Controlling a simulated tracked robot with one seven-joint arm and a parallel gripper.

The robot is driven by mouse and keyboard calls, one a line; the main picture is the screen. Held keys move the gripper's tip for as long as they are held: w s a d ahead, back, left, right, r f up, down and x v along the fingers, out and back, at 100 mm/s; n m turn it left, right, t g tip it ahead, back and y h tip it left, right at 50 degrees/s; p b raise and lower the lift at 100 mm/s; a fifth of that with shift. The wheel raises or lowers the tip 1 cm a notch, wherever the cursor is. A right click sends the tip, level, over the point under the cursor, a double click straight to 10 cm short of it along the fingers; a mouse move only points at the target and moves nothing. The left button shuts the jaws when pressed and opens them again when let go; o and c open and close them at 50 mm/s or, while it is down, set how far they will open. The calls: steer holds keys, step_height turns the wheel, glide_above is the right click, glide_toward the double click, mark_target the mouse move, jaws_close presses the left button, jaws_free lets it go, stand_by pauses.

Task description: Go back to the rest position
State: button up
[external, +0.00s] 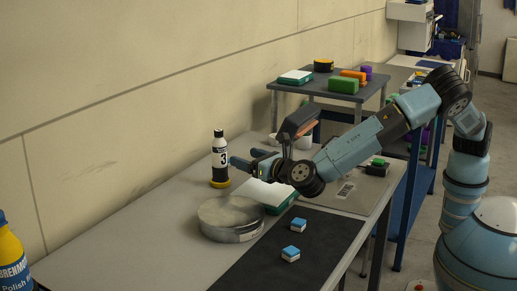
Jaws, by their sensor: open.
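My gripper (246,162) reaches left over the table (133,232), low above its back half. Its jaws are open and appear empty. A dark bottle marked 3 (220,158) stands upright just left of the fingertips, on a yellow base (220,183). I cannot tell whether the fingers touch the bottle. My arm extends from the right side, bent and stretched out over the table.
A round metal tin (230,222) and a white-and-green box (266,195) sit below my gripper. Two blue-and-white blocks (298,225) (290,254) lie on the black mat (325,232). A grey side table (315,85) holds colored blocks behind.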

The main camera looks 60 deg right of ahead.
steer(key=w+d+r+m+g+y, duration=0.2)
steer(key=w+d+r+m+g, duration=0.2)
steer(key=w+d+r+m, duration=0.55)
steer(key=s+d+r+m+g, duration=0.2)
steer(key=d+m, duration=0.1)
steer(key=d, duration=0.7)
steer(key=s+d+r+m+g+h, duration=0.1)
steer(key=s+d+r+m, duration=0.15)
steer(key=d, duration=0.85)
steer(key=s+d+r+m+g, duration=0.2)
steer(key=d+r+m, duration=0.15)
steer(key=d, duration=0.65)
steer(key=s+d+r+m+g+y, duration=0.2)
steer(key=s+d+m, duration=0.6)
steer(key=s+d, duration=0.95)
steer(key=s+d+f+m, duration=0.1)
steer(key=s+f+m, duration=0.1)
steer(key=s, duration=0.8)
steer(key=s+d+f+m+y, duration=0.1)
steer(key=s+m, duration=0.3)
steer(key=s, duration=0.6)
steer(key=shift+s+f+g, duration=0.4)
steer(key=shift+m, duration=0.25)
